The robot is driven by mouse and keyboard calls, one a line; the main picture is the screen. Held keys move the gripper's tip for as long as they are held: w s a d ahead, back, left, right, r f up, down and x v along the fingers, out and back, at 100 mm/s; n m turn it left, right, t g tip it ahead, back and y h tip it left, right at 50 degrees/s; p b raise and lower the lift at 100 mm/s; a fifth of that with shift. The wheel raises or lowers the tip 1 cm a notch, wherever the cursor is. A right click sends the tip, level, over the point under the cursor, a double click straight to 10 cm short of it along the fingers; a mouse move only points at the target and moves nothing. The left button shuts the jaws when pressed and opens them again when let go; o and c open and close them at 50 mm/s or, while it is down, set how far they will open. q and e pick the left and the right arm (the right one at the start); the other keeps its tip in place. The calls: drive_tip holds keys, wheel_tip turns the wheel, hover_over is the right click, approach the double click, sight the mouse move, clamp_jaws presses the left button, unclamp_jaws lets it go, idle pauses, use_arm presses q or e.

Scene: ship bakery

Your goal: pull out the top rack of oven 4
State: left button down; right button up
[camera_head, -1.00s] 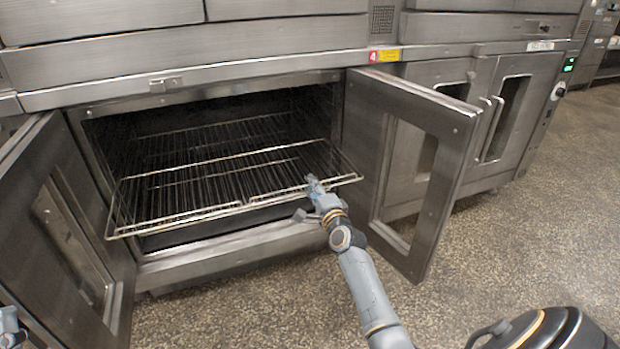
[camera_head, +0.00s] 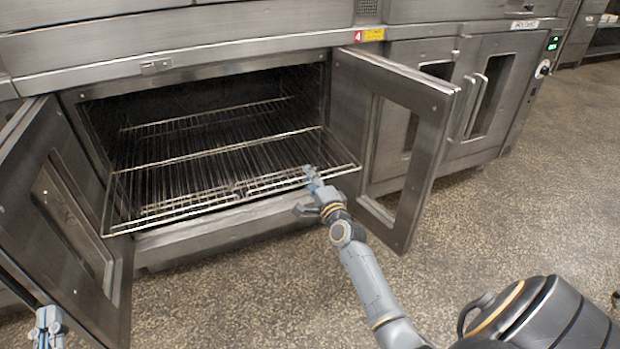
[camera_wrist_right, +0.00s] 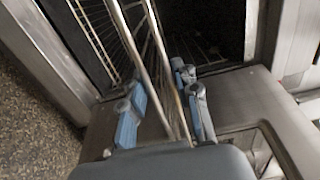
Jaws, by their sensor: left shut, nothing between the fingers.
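Oven 4 has its number on a red label (camera_head: 359,36) above the opening, and both doors stand open. A wire rack (camera_head: 160,210) sticks out of the opening, its front part past the sill. My right gripper (camera_head: 306,190) is at the right part of the rack's front edge. Its fingers are spread, one above the edge and one below. In the right wrist view the rack's rods (camera_wrist_right: 143,50) run between the fingers (camera_wrist_right: 160,105), with gaps visible. My left gripper (camera_head: 48,325) is shut and empty at the bottom left, by the left door.
The left door (camera_head: 95,255) and right door (camera_head: 420,170) of the oven flank the rack. Another oven with closed doors (camera_head: 495,110) stands to the right. The speckled floor (camera_head: 250,295) in front is clear.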

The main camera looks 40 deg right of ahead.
drive_tip(key=shift+o, duration=1.1)
drive_tip(key=v, duration=1.2)
drive_tip(key=shift+a+r, duration=0.1)
